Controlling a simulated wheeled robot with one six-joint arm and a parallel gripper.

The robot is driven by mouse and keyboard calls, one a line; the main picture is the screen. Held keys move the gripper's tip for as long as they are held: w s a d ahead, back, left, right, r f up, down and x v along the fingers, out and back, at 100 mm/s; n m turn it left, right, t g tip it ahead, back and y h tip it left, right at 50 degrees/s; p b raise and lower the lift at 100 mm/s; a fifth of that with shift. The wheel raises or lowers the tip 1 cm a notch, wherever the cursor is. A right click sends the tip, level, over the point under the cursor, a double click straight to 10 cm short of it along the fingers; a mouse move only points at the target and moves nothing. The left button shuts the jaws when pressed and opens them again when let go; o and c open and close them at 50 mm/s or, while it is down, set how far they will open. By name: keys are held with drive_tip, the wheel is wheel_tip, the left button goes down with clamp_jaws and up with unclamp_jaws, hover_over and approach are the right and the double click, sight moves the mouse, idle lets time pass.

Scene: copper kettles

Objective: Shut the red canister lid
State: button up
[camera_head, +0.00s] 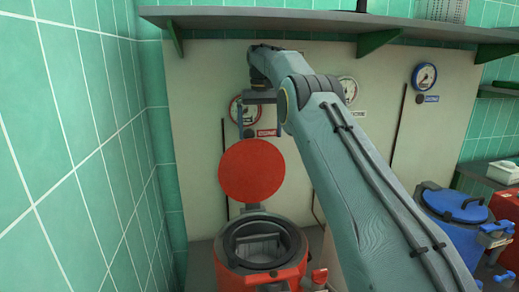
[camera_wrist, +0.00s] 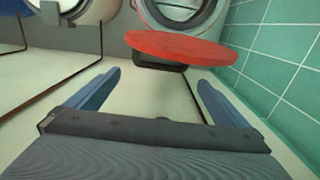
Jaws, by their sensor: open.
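The red canister (camera_head: 262,256) stands at the lower middle of the head view with its dark mouth uncovered. Its round red lid (camera_head: 252,170) stands upright on a hinge at the back of the rim. My gripper (camera_head: 262,134) is above the lid, near the wall, its fingers pointing down. In the wrist view my gripper (camera_wrist: 158,88) is open, with two blue-grey fingers wide apart and nothing between them. The lid (camera_wrist: 178,47) lies beyond the fingertips there, seen nearly edge-on and apart from them. The canister's round mouth (camera_wrist: 188,12) shows behind it at the top.
A pale panel (camera_head: 200,130) with several round gauges stands close behind the lid. A shelf (camera_head: 320,20) with green brackets runs above my arm. A green tiled wall (camera_head: 85,150) closes the left side. A blue canister (camera_head: 455,210) stands at the right.

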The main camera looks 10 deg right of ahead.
sight(260, 147)
drive_tip(key=shift+f+p, duration=1.1)
drive_tip(key=shift+f, duration=2.3)
drive_tip(key=c, duration=1.2)
drive_tip(key=shift+s, duration=0.1)
drive_tip(key=shift+s, duration=0.1)
